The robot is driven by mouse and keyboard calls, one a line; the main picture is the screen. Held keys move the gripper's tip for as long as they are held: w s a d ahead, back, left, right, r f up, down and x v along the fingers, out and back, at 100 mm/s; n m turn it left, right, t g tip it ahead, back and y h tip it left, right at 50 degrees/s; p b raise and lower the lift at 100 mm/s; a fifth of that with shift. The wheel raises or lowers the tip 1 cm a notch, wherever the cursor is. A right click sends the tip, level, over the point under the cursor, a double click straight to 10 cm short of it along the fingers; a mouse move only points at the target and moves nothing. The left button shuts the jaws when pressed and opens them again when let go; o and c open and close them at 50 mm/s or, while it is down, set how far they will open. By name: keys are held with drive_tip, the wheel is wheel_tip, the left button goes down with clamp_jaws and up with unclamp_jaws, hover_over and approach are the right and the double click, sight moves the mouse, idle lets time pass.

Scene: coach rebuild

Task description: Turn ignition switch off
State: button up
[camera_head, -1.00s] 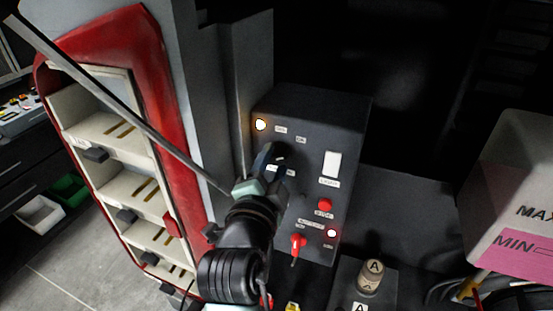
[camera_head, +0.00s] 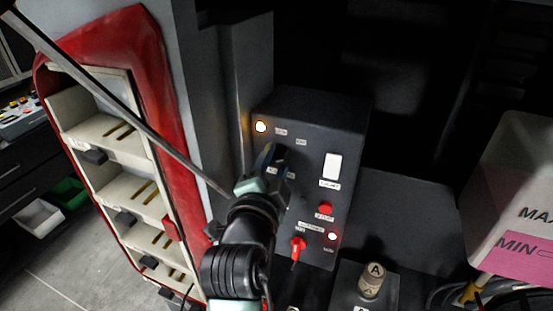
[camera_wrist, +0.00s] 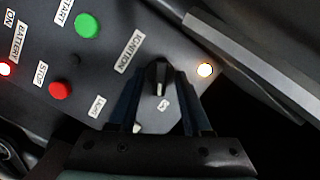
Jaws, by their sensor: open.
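The ignition switch (camera_wrist: 158,80) is a black rotary knob beside the IGNITION label on the dark control panel (camera_head: 312,130). My gripper (camera_wrist: 160,100) is open in the wrist view, with one finger on each side of the knob. I cannot tell whether the fingers touch it. In the head view my gripper (camera_head: 272,165) is at the panel's left part and hides the knob. A lit amber lamp (camera_head: 261,127) is above the gripper there and shows right of the knob in the wrist view (camera_wrist: 205,70).
The panel also carries a white rocker switch (camera_head: 332,166), a red button (camera_head: 326,209), a red key-like switch (camera_head: 298,244) and a lit red lamp (camera_head: 332,236). A green START button (camera_wrist: 87,25) shows in the wrist view. A red-framed shelf (camera_head: 125,170) stands left.

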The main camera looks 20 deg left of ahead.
clamp_jaws()
drive_tip(key=shift+r, duration=0.1)
drive_tip(key=shift+r+n+p, duration=0.1)
drive_tip(key=shift+n+p, duration=0.45)
drive_tip(key=shift+n, duration=0.05)
drive_tip(key=n+h+p, duration=0.1)
drive_tip(key=n+p, duration=0.1)
drive_tip(key=n, duration=0.1)
drive_tip(key=shift+g, duration=0.3)
drive_tip(key=shift+n+p, duration=0.3)
drive_tip(key=shift+n, duration=0.3)
